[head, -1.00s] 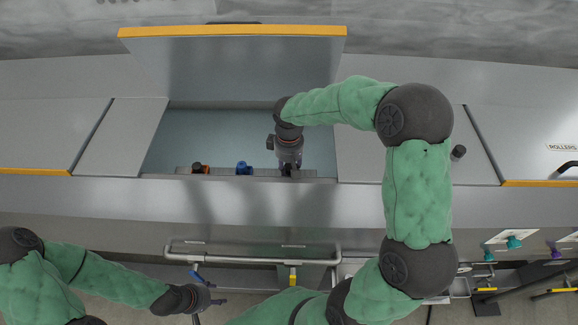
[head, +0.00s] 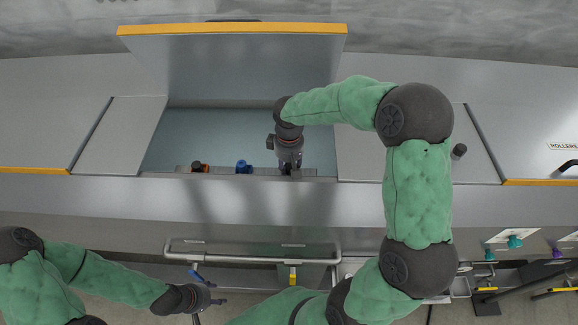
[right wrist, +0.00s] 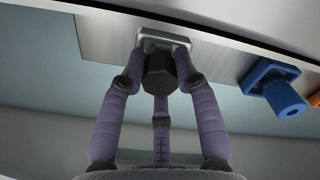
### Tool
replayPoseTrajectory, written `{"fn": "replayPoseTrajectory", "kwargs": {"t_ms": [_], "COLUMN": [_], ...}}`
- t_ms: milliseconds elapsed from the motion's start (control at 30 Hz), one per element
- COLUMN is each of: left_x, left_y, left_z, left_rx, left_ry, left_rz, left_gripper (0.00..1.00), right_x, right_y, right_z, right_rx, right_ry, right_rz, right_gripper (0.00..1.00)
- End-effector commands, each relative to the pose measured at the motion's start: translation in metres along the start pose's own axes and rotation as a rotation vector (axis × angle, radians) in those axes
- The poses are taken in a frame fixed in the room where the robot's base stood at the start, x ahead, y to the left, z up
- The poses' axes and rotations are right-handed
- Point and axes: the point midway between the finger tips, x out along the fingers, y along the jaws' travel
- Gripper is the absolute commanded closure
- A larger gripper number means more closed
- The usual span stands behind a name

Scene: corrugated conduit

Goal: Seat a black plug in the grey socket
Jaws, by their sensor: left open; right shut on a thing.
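The grey socket (right wrist: 163,38) is a square metallic block on the wall strip, at the top of the right wrist view. A dark plug (right wrist: 159,76) is between the fingers of my right gripper (right wrist: 160,82), against or just in front of the socket. I cannot tell how deep it sits. In the head view my right gripper (head: 290,168) reaches into the open bay and hides most of plug and socket. My left gripper (head: 216,301) is open and empty, low at the left, away from the bay. Another short black cylinder (head: 459,152) stands on the right counter.
A blue socket (head: 243,167) and an orange-black one (head: 199,167) sit on the same strip, left of my right gripper. The raised lid (head: 230,60) stands behind the bay. A grey rail (head: 250,260) runs along the front. The left counter is clear.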

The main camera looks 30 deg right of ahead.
Motion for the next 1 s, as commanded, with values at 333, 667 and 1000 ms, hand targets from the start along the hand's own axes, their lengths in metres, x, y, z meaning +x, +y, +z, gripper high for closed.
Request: {"fn": "replayPoseTrajectory", "kwargs": {"t_ms": [333,667,1000], "left_x": [-0.0001,-0.0001,-0.0001], "left_y": [0.0,0.0,0.0], "left_z": [0.0,0.0,0.0], "left_rx": [0.0,0.0,0.0], "left_ry": [0.0,0.0,0.0], "left_rz": [0.0,0.0,0.0], "left_gripper": [0.45,0.45,0.45], "right_x": [-0.0002,0.0,0.0], "right_y": [0.0001,0.0,0.0], "right_z": [-0.0001,0.0,0.0], "right_rx": [0.0,0.0,0.0], "right_ry": [0.0,0.0,0.0], "right_rz": [0.0,0.0,0.0], "right_gripper": [0.41,0.21,0.21]}}
